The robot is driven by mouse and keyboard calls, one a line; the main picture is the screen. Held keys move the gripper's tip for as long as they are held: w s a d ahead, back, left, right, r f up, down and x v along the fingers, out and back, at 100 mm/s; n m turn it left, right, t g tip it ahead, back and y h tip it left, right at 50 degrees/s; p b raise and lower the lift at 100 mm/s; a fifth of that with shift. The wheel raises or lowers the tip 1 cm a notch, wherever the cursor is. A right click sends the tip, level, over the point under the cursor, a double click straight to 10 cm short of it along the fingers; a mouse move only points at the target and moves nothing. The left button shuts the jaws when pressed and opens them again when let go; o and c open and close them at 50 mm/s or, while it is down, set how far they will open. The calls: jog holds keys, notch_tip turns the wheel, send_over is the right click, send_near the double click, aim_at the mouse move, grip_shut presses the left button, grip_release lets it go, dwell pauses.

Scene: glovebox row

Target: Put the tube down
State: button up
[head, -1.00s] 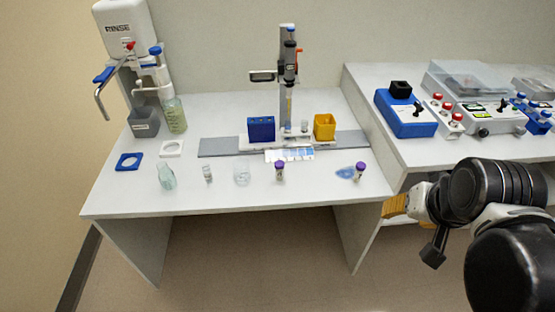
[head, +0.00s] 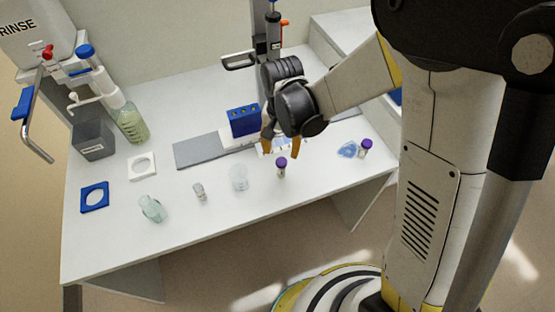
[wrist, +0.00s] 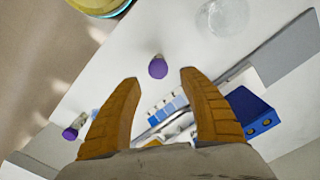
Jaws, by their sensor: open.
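A purple-capped tube (head: 281,168) stands upright on the white table near its front edge. It also shows in the wrist view (wrist: 158,68), just beyond and between my fingertips. A second purple-capped tube (head: 366,149) is to its right, beside a blue patch (head: 348,149); its cap is at the lower left in the wrist view (wrist: 70,133). My gripper (head: 281,147) is open with orange fingers, hanging above and just behind the first tube in the head view. Nothing is between the fingers (wrist: 159,78); whether they touch the tube cannot be told.
A clear beaker (head: 239,178), a small vial (head: 199,191) and a tilted-looking flask (head: 151,208) stand left of the tube. A blue rack (head: 244,121) is behind. Bare table (head: 215,222) lies in front.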

aim_at(282, 161)
notch_tip(282, 161, down, 9)
jog(key=b, duration=0.4)
jog(key=shift+s+d+r, duration=0.1)
jog(key=shift+s+r, duration=0.05)
jog(key=shift+r, duration=0.2)
grip_shut()
